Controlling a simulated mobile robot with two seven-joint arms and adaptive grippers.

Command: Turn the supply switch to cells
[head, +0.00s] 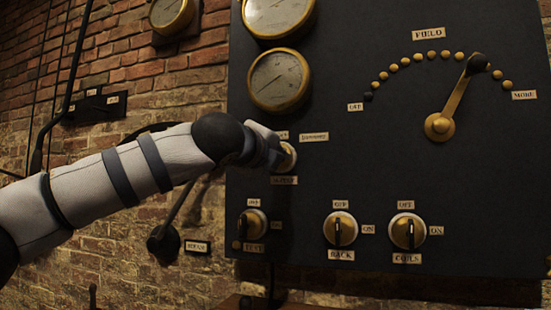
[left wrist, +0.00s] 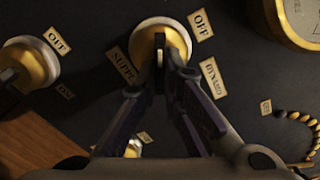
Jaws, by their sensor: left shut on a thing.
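The supply switch (head: 289,157) is a brass and white rotary knob on the dark panel, with a label reading "supply" under it. An "off" label sits above it, and the dynamo label (head: 314,136) is to its upper right. My left gripper (head: 276,156) reaches it from the left and covers much of it. In the left wrist view, the gripper's fingertips (left wrist: 165,72) close on the dark handle of the supply switch (left wrist: 147,42). Its off label (left wrist: 201,25) and dynamo label (left wrist: 212,77) show there. I see no cells label. My right gripper is not in view.
Below are the test switch (head: 253,226), rack switch (head: 341,229) and coils switch (head: 407,232). The field lever (head: 455,102) is at the upper right. A round gauge (head: 279,80) is just above the supply switch. A black lever (head: 164,244) hangs on the brick wall below my arm.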

